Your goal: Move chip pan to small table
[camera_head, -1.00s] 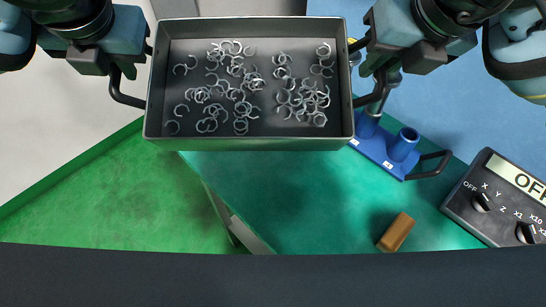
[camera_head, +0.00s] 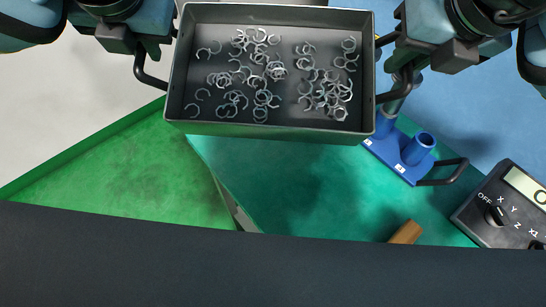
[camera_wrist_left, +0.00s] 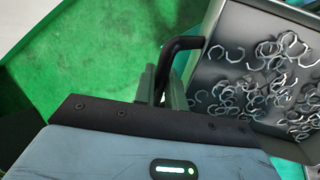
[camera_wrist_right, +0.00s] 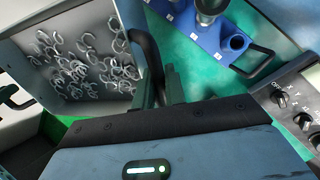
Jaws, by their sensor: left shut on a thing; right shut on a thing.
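The chip pan (camera_head: 190,75) is a grey rectangular tray with many curled metal chips in it, held between my two grippers in the head view. My left gripper (camera_head: 150,62) is shut on the black handle at the pan's left end; the left wrist view shows that handle (camera_wrist_left: 180,45) between the fingers. My right gripper (camera_head: 402,75) is shut on the handle at the right end, also seen in the right wrist view (camera_wrist_right: 150,62). The pan looks roughly level. I cannot tell which surface is the small table.
A blue holder (camera_head: 408,158) with cylinders and a black handle stands below right of the pan. A black control box (camera_head: 505,205) with dials is at the far right. A brown block (camera_head: 405,232) lies near the dark front edge. The green surface (camera_head: 130,175) at left is clear.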

